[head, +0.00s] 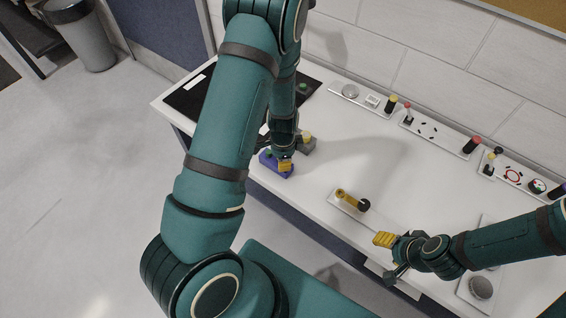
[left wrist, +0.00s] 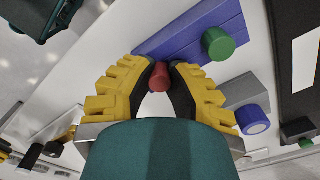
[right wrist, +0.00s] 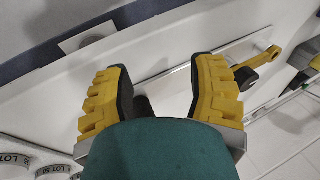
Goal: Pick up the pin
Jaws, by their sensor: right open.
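The red pin (left wrist: 159,76) is between the fingertips of my left gripper (left wrist: 161,64) in the left wrist view, and both tips appear to touch it. A purple-blue block (left wrist: 195,32) lies just beyond the tips, with a green peg (left wrist: 218,44) on it. I cannot tell whether the pin is still seated in the block. In the head view the block (head: 268,161) is at the table's front edge, partly hidden by my left gripper (head: 285,166). My right gripper (right wrist: 160,88) is open and empty, near the table's front edge, away from the pin.
A yellow lever (head: 346,195) with a black knob (head: 364,205) sits on a plate between my grippers. Fixture panels (head: 428,129) line the wall. The table's middle is clear.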

